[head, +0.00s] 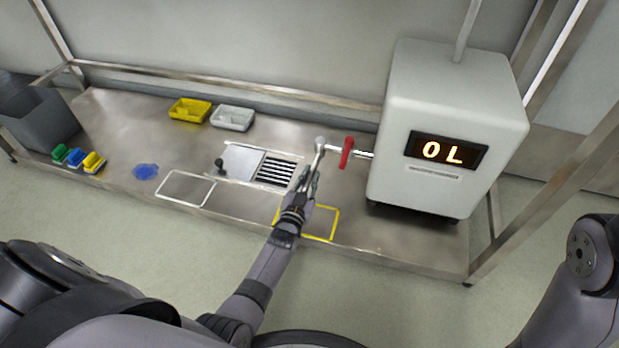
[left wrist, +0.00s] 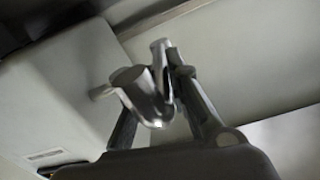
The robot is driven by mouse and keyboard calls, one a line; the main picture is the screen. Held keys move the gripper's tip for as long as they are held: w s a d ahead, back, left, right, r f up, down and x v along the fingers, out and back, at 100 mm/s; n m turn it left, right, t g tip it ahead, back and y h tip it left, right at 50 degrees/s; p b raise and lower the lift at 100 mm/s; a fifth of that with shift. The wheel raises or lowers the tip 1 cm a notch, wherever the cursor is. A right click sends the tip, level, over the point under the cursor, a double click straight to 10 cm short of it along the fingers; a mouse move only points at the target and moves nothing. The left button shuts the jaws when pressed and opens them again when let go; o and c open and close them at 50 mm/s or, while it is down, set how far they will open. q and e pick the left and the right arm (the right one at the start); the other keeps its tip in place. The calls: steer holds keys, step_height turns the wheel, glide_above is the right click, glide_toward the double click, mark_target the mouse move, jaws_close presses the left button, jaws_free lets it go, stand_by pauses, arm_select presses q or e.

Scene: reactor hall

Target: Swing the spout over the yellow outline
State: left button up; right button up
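The spout (head: 319,152) is a metal pipe reaching left from the white dispenser (head: 412,95), past a red valve handle (head: 347,152), then bending toward the front. My left gripper (head: 309,180) is at its front part, and the spout's end is hidden there. In the left wrist view the metal spout (left wrist: 135,82) stands between the two fingers of my left gripper (left wrist: 152,88); how firmly they grip cannot be told. The yellow outline (head: 337,222) lies on the bench below, partly covered by my left arm. My right gripper is out of view.
A white outline (head: 187,204) and a striped grate (head: 275,170) lie left of my arm, beside a small black knob (head: 219,163). Yellow (head: 190,110) and white trays (head: 233,118) stand behind. The dispenser's display (head: 446,151) reads "0L".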

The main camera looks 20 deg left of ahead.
arm_select(q)
steer(key=o, duration=0.4)
steer(key=shift+c, duration=0.2)
steer(key=shift+r, duration=0.1)
step_height(320, 180, up, 10)
steer(key=shift+f, duration=0.1)
stand_by(0.3)
